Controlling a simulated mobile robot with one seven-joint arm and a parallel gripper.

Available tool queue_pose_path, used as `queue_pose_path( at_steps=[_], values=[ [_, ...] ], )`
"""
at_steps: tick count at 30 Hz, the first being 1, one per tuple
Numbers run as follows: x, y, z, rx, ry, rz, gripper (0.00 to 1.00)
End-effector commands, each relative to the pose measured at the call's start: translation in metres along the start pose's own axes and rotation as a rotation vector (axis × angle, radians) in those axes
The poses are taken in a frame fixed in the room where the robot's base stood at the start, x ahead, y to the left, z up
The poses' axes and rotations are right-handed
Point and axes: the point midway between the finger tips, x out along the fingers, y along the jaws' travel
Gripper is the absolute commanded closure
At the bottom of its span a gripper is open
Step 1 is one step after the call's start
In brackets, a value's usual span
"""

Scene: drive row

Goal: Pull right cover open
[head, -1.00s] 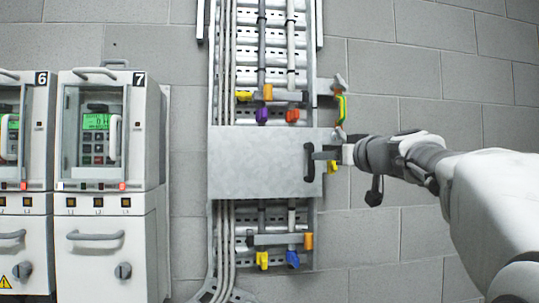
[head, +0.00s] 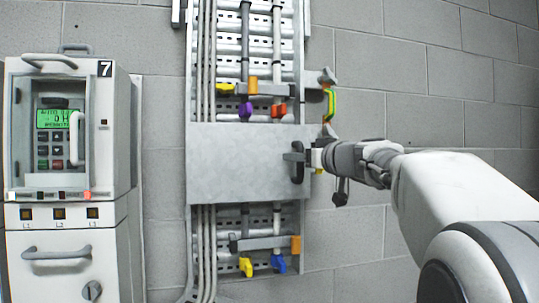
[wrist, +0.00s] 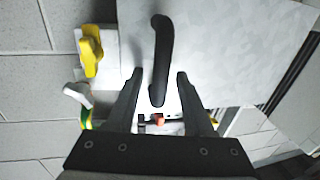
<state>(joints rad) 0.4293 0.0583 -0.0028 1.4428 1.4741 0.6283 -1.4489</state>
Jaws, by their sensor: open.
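The right cover is a flat, plain grey metal panel (head: 235,165) across the middle of the vertical cable rack. It lies over the rack with no visible swing. Its upright black handle (head: 297,170) is near the right edge. In the wrist view the curved handle (wrist: 162,50) rises from the panel (wrist: 225,50). My gripper (head: 297,157) is at the handle from the right. In the wrist view my gripper's fingers (wrist: 160,76) are apart, one on each side of the handle's lower end, with gaps showing. The rack behind the panel is hidden.
A white cabinet (head: 70,180) marked 7 stands at the left. A yellow lever (wrist: 90,50) is beside the panel in the wrist view. The block wall (head: 430,90) at the right is bare.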

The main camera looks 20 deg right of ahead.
Motion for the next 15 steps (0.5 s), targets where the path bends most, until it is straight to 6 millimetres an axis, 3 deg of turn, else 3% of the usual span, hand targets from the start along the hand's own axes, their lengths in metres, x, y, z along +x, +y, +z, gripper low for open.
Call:
queue_pose_path(
  at_steps=[10,15],
  values=[
    [0.0004,0.0005,0.0002,0.000,0.000,0.000,0.48],
    [0.0003,0.0005,0.0001,0.000,0.000,0.000,0.77]
  ],
)
